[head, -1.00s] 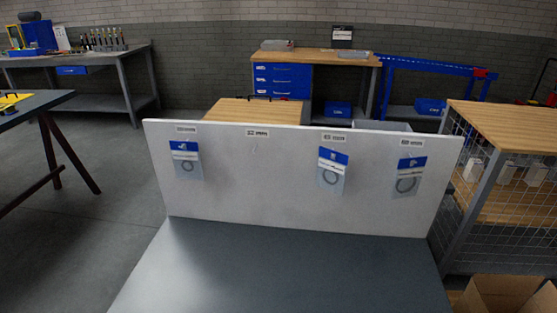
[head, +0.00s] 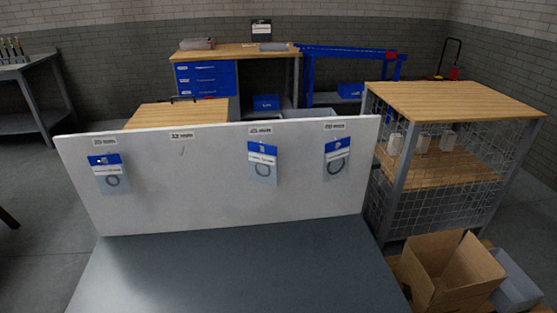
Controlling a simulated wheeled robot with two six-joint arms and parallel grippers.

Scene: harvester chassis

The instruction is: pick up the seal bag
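Three seal bags hang on a white upright panel (head: 215,200) in the head view. Each is clear with a blue and white header and a dark ring inside. The left seal bag (head: 110,175) hangs under the left label. The middle-right seal bag (head: 262,163) hangs under the third label. The right seal bag (head: 337,160) hangs under the rightmost label. Under the second label (head: 181,135) there is only a small hook and no bag. The label print is too small to read surely. Neither of my grippers is in view.
A grey tabletop (head: 235,270) in front of the panel is bare. An open cardboard box (head: 450,270) and a grey bin (head: 515,280) stand at the lower right. A wood-topped mesh cart (head: 455,100) stands right of the panel. A workbench with blue drawers (head: 206,80) stands behind.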

